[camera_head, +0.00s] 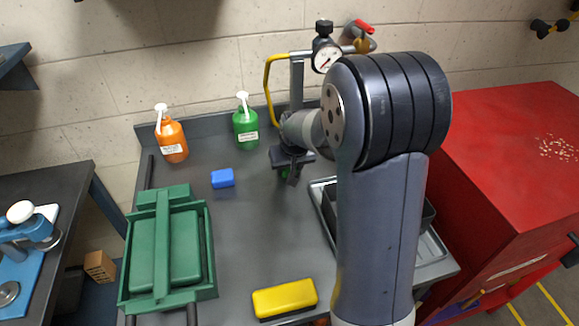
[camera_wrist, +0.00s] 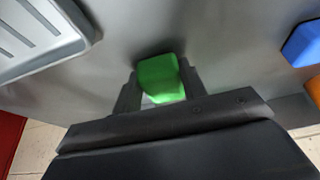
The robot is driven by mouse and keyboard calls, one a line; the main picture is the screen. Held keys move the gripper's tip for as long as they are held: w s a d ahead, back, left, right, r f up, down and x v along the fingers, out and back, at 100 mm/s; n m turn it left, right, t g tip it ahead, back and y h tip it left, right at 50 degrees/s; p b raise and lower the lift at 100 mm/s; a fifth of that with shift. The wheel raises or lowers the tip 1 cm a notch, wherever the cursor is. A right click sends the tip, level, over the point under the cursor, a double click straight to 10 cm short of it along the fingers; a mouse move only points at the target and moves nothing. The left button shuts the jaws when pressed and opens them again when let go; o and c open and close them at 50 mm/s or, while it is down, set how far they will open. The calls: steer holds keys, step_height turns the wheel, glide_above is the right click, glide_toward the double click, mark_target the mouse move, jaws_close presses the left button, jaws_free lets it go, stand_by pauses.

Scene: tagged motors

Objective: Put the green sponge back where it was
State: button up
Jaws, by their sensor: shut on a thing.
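The green sponge (camera_wrist: 160,78) is a small bright green block between the two fingers of my gripper (camera_wrist: 156,92) in the wrist view. My gripper is shut on it. In the head view my gripper (camera_head: 288,172) is over the back part of the grey worktop (camera_head: 250,240), right of the blue block. Only a sliver of green shows below it there. I cannot tell whether the sponge touches the worktop.
A blue block (camera_head: 223,178) lies left of my gripper. An orange bottle (camera_head: 171,137) and a green bottle (camera_head: 245,122) stand at the back. A yellow block (camera_head: 285,298) lies at the front. A green caddy (camera_head: 208,240) is left; a metal tray (camera_head: 431,250) is right, partly hidden.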

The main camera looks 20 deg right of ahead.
steer(key=o, duration=1.1)
steer(key=shift+f, duration=0.1)
steer(key=shift+s+r, duration=0.1)
steer(key=shift+r, duration=0.5)
steer(key=v, duration=1.1)
steer(key=shift+s, duration=0.15)
